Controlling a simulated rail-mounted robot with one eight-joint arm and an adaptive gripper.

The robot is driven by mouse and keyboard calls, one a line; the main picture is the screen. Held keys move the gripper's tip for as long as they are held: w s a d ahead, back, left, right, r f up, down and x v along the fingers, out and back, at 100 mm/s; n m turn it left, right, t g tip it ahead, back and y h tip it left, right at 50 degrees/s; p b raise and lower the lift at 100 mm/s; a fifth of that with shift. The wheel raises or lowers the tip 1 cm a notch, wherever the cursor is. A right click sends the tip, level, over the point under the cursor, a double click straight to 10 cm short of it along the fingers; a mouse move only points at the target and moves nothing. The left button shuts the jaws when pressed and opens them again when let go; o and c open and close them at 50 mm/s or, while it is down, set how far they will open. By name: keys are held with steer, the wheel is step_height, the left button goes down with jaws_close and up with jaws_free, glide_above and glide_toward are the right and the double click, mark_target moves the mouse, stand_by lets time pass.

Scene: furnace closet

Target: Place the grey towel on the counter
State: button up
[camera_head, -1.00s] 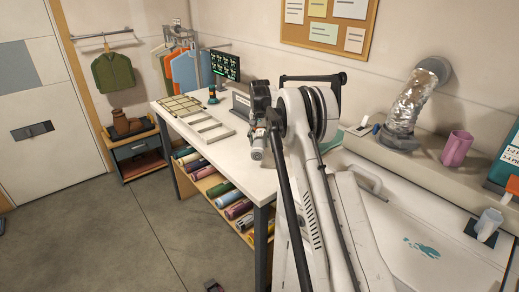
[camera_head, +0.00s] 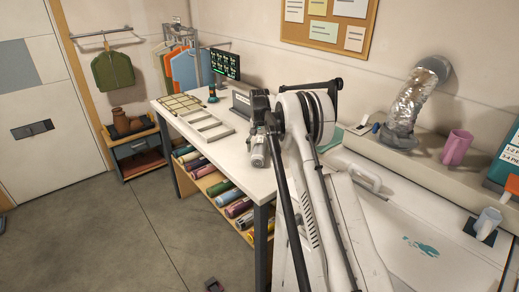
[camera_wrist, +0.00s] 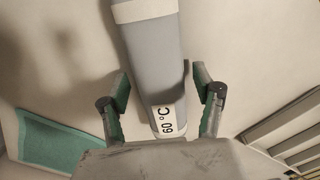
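The grey towel (camera_wrist: 150,60) is a smooth grey roll with a white "60 °C" label, seen close up in the wrist view. It lies lengthwise between the fingers of my gripper (camera_wrist: 161,80), over the white counter (camera_wrist: 240,40). The fingers are spread on both sides of it. A gap shows at the right finger; the left fingertip is close to the roll's edge, and I cannot tell if it touches. In the head view, my gripper (camera_head: 258,150) is low over the right part of the counter (camera_head: 222,152), where my arm hides much of the area.
A green mat (camera_wrist: 55,142) lies near my gripper. Several coloured rolls (camera_head: 220,187) fill the shelf below. A pink mug (camera_head: 456,147) stands at the right.

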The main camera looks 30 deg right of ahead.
mark_target(259, 146)
steer(key=shift+r, duration=0.1)
step_height(259, 146, up, 12)
steer(key=s+a+r+n+t, duration=0.1)
steer(key=s+a+r, duration=0.3)
steer(key=r, duration=0.3)
steer(key=s+a+r+n+t, duration=0.1)
steer(key=s+a+r, duration=0.4)
steer(key=r, duration=0.1)
steer(key=s+a+r+n+t, duration=0.1)
steer(key=s+a+r, duration=0.25)
steer(key=s, duration=0.35)
steer(key=s+a+r+t, duration=0.1)
steer(key=s+a+r, duration=0.25)
steer(key=s, duration=0.25)
steer(key=s+a+f+n+t, duration=0.1)
steer(key=s+a+f, duration=0.2)
steer(key=s, duration=0.6)
steer(key=s+a+f+n+t, duration=0.1)
steer(key=s+a+f, duration=0.2)
steer(key=s, duration=0.7)
steer(key=s+a+f+n+t, duration=0.1)
steer(key=s+a+f, duration=0.2)
steer(key=s, duration=0.7)
step_height(259, 146, down, 2)
steer(key=shift+a+b, duration=0.15)
steer(key=shift+b, duration=0.2)
